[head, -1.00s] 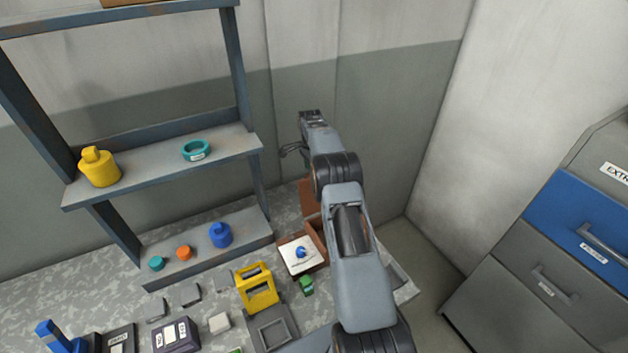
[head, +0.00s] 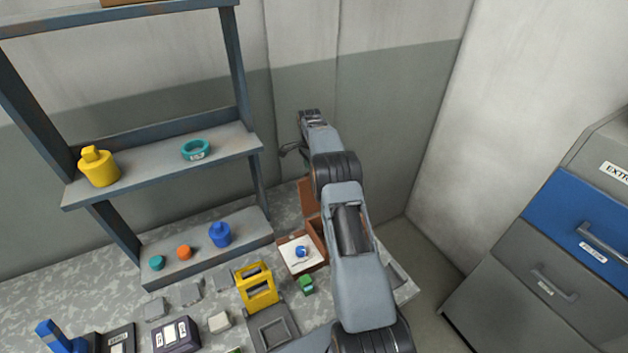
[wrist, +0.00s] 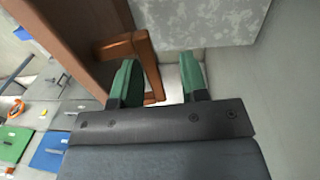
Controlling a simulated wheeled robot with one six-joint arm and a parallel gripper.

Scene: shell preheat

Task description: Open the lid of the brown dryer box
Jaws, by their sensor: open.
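The brown dryer box (head: 322,262) stands on the bench in the head view, partly behind my arm. Its inside shows a pale surface with a small blue piece (head: 302,252) on it. Its brown lid (head: 308,197) stands raised at the back, partly hidden by my arm. In the wrist view a brown panel (wrist: 75,38), seemingly the lid, fills the upper left, with a brown handle loop (wrist: 152,68) on it. My gripper (wrist: 160,83) is open, with green fingertips. A bar of the loop shows between the fingers; I cannot tell whether they touch it.
A yellow frame (head: 257,290) and a small green block (head: 306,285) stand close to the box. A shelf rack (head: 170,163) with several coloured pieces rises at the left. Walls are close behind; a drawer cabinet (head: 510,296) stands at the right.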

